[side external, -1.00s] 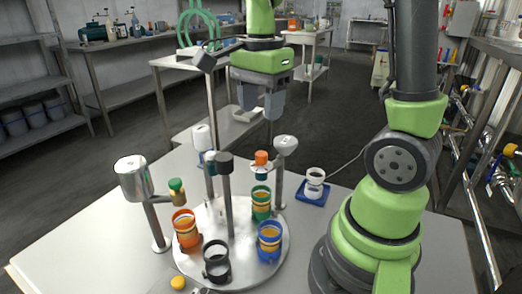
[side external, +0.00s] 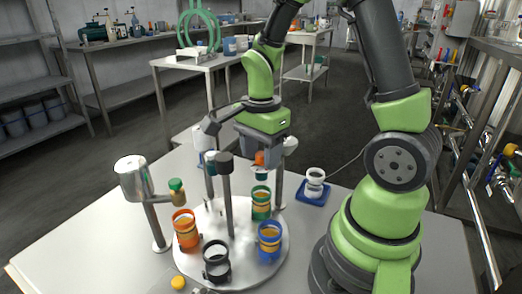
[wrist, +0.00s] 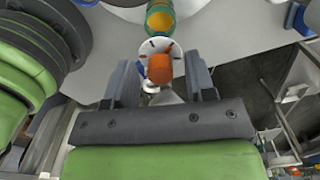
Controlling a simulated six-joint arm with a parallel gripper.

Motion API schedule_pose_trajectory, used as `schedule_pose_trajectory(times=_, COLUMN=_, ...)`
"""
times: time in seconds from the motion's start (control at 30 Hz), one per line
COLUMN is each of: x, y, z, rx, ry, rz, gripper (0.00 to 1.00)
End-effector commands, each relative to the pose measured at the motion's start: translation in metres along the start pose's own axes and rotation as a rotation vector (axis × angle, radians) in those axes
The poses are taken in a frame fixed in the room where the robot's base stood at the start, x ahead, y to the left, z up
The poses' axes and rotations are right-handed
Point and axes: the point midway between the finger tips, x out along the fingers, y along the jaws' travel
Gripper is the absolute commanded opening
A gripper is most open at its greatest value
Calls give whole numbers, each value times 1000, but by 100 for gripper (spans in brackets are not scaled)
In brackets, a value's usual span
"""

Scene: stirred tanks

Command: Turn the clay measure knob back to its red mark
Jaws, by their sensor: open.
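In the side view the knob (side external: 259,158) shows partly, behind and below my gripper's body. My gripper (wrist: 161,62) is open, with one finger on each side of the knob and a visible gap at both sides. In the side view my gripper (side external: 263,152) is low over the back of the round plate.
A dark-topped post (side external: 226,190) stands in the middle.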

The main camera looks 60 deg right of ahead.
Motion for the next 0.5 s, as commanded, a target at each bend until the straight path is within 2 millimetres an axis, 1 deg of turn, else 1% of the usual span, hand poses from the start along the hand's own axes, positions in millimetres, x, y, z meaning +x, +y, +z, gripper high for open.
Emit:
schedule_pose_trajectory(times=0.03, x=0, y=0, z=0, rx=0, ry=0, rz=0, gripper=50)
schedule_pose_trajectory(times=0.07, x=0, y=0, z=0, rx=0, ry=0, rz=0, gripper=46)
schedule_pose_trajectory(times=0.1, x=0, y=0, z=0, rx=0, ry=0, rz=0, gripper=36)
schedule_pose_trajectory(times=0.17, x=0, y=0, z=0, rx=0, ry=0, rz=0, gripper=23)
schedule_pose_trajectory(times=0.2, x=0, y=0, z=0, rx=0, ry=0, rz=0, gripper=13)
schedule_pose_trajectory(times=0.27, x=0, y=0, z=0, rx=0, ry=0, rz=0, gripper=1)
schedule_pose_trajectory(times=0.5, x=0, y=0, z=0, rx=-12, ry=0, rz=0, gripper=1)
